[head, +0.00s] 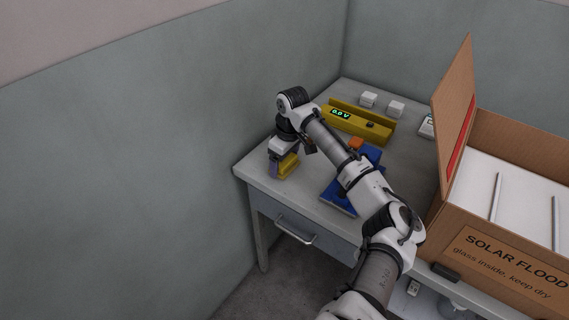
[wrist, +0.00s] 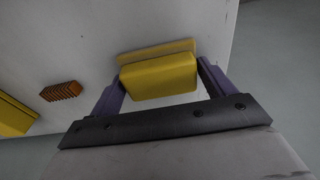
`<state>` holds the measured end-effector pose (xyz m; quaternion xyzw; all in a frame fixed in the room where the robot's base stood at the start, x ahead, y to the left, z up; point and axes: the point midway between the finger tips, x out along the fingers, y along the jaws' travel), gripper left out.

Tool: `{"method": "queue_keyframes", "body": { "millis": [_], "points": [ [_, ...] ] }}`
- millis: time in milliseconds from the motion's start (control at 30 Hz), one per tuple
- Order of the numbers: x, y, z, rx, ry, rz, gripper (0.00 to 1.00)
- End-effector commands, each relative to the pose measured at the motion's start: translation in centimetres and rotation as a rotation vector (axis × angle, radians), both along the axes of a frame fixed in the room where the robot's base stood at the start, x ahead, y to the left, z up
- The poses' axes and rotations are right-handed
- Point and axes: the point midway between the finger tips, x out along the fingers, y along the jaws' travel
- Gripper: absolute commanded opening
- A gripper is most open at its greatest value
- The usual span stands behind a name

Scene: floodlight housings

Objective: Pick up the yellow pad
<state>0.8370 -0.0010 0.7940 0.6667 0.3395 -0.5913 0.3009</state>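The yellow pad (wrist: 160,78) is a thick block between the two purple fingers of my gripper (wrist: 161,72) in the wrist view. Both fingers meet its sides, and my gripper looks shut on it. A thinner, duller yellow layer (wrist: 155,50) shows just beyond the block; I cannot tell whether it is part of the pad. In the head view the pad (head: 289,165) is under my gripper (head: 281,168), at the table's near left corner. It is on or just above the top; I cannot tell which.
On the table (head: 258,172) are a yellow meter (head: 352,122) reading 0.0 V, a blue item (head: 338,197) partly behind my arm, an orange block (head: 356,144) and small white blocks (head: 368,99). An open cardboard box (head: 500,262) is at right. A wall (head: 150,170) is close at left.

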Motion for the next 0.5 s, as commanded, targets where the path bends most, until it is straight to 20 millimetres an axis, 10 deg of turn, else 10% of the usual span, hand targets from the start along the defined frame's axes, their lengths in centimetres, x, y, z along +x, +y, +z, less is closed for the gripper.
{"method": "queue_keyframes", "body": {
  "millis": [500],
  "points": [
    [0.05,0.05,0.68,0.001,-0.002,0.001,0.59]
  ]
}}
